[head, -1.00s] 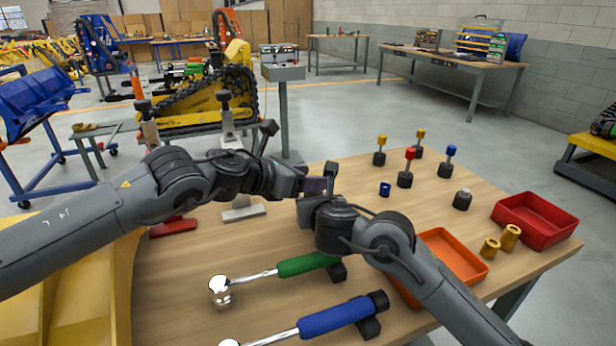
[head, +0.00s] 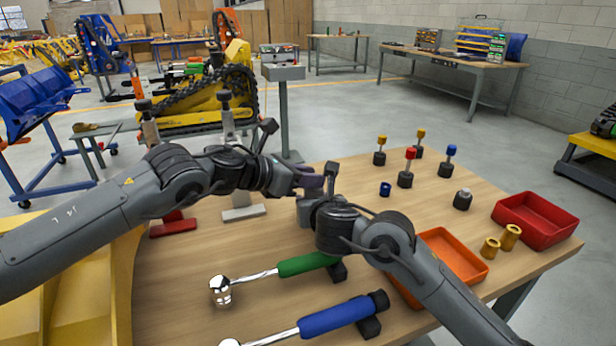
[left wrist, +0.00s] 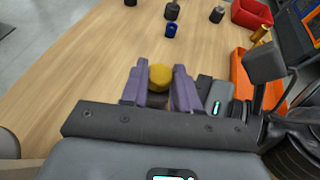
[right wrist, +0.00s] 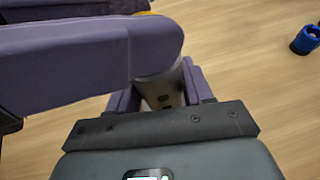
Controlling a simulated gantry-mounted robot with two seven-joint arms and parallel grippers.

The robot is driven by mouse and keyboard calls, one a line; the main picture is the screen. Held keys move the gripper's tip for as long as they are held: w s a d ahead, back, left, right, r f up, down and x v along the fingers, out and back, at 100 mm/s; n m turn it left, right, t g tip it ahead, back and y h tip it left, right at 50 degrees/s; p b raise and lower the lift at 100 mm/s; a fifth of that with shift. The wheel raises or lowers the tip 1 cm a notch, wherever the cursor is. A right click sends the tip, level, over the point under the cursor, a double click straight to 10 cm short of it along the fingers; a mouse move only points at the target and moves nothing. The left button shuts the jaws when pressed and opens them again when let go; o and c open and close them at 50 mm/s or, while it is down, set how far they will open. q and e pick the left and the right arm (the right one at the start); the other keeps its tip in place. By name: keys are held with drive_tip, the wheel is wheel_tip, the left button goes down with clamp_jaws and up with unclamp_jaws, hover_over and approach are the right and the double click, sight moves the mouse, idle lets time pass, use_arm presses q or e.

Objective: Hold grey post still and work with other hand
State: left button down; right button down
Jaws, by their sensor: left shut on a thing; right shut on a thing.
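In the head view my left gripper (head: 309,181) and right gripper (head: 328,184) meet above the middle of the table, partly hiding what they hold. In the left wrist view the purple fingers of my left gripper are shut on a yellow piece (left wrist: 160,76). In the right wrist view my right gripper (right wrist: 160,94) is shut on a grey piece (right wrist: 163,92), which I take for the grey post. A large purple finger of my left gripper (right wrist: 150,48) covers its upper part. I cannot tell whether the yellow and grey pieces touch.
Several capped pegs, one with a red cap (head: 406,165), and a blue ring (head: 385,189) stand behind my grippers. An orange tray (head: 455,255), a red tray (head: 538,221) and yellow sleeves (head: 510,237) are right. Green-handled (head: 305,264) and blue-handled (head: 335,316) tools lie in front.

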use_arm(q)
drive_tip(key=shift+w+m+g+h, duration=0.1)
drive_tip(key=shift+m+g+h, duration=0.55)
drive_tip(key=shift+m, duration=0.25)
drive_tip(key=c, duration=0.8)
unclamp_jaws()
drive_tip(key=shift+a, duration=0.1)
drive_tip(key=v, duration=1.2)
drive_tip(key=shift+r, duration=0.15)
